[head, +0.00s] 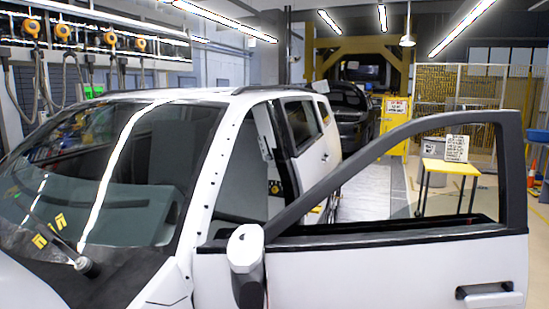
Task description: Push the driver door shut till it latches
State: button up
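The driver door (390,265) is white with a black window frame and stands swung wide open, filling the lower right of the head view. Its outer face is toward me. The door handle (488,294) sits at its lower right, near the free edge. The white side mirror (246,252) is at its hinge end. The white car body (225,165) is at the left, with the door opening (245,170) uncovered behind the door. The door's bottom edge is out of the picture. My gripper is not in view.
Another dark car (350,108) is farther back. Open floor (365,190) shows beyond the door. Hoses and tool hangers line the left wall.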

aim_at(421, 262)
jog(key=u, duration=0.05)
jog(key=i, duration=1.1)
